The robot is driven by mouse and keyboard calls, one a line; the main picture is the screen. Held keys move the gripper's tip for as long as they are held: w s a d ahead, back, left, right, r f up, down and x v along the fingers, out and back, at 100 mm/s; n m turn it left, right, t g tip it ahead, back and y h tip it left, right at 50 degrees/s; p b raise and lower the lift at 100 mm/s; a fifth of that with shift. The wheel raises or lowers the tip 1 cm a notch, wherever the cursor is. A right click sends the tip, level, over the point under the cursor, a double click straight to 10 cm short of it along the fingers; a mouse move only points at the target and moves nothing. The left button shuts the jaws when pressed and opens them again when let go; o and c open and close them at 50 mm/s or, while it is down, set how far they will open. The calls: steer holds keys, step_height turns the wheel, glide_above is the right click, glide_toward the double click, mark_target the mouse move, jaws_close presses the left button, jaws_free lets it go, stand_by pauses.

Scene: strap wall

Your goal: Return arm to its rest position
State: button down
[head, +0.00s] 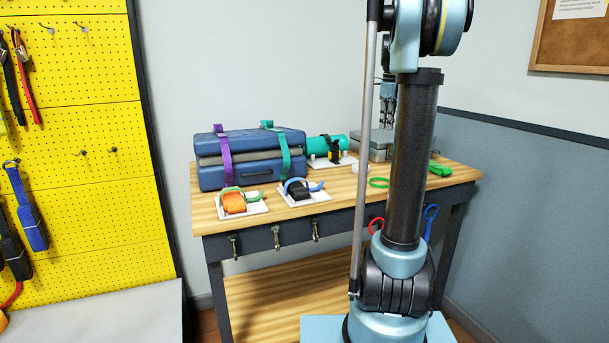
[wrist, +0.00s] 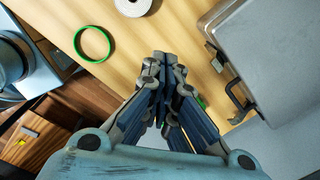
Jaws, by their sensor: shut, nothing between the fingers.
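My gripper (wrist: 165,62) is shut and empty in the wrist view, its two fingers meeting at the tips. It points down over the wooden workbench top (wrist: 195,20). In the head view my gripper (head: 387,112) hangs above the back right of the bench, partly hidden behind my own arm. In the wrist view it is between a green ring (wrist: 94,44) on the left and a grey metal case (wrist: 275,55) on the right, apart from both. My arm stands upright through the right half of the head view.
The workbench (head: 330,208) holds a blue strapped case (head: 240,176), a teal roll (head: 322,145), an orange item (head: 233,203) and a black item (head: 299,190) on white boards. A green item (head: 440,169) lies at right. A yellow pegboard (head: 85,135) stands left.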

steer(key=s+a+f+n, duration=0.2)
steer(key=s+a+n, duration=0.1)
steer(key=s, duration=0.3)
steer(key=s+a+f+n, duration=0.2)
steer(key=s+n, duration=0.2)
steer(key=s, duration=0.2)
steer(key=s+a+f+n, duration=0.3)
steer(key=s+f+n, duration=0.6)
steer(key=s+f, duration=0.3)
steer(key=s+a+f+n+t, duration=0.1)
steer(key=s+a+f+n, duration=0.3)
steer(key=s+f+n, duration=0.5)
steer(key=s+f, duration=0.3)
steer(key=s, duration=0.3)
steer(key=shift+f, duration=0.2)
steer(key=shift+w+f, duration=0.2)
steer(key=shift+w, duration=0.25)
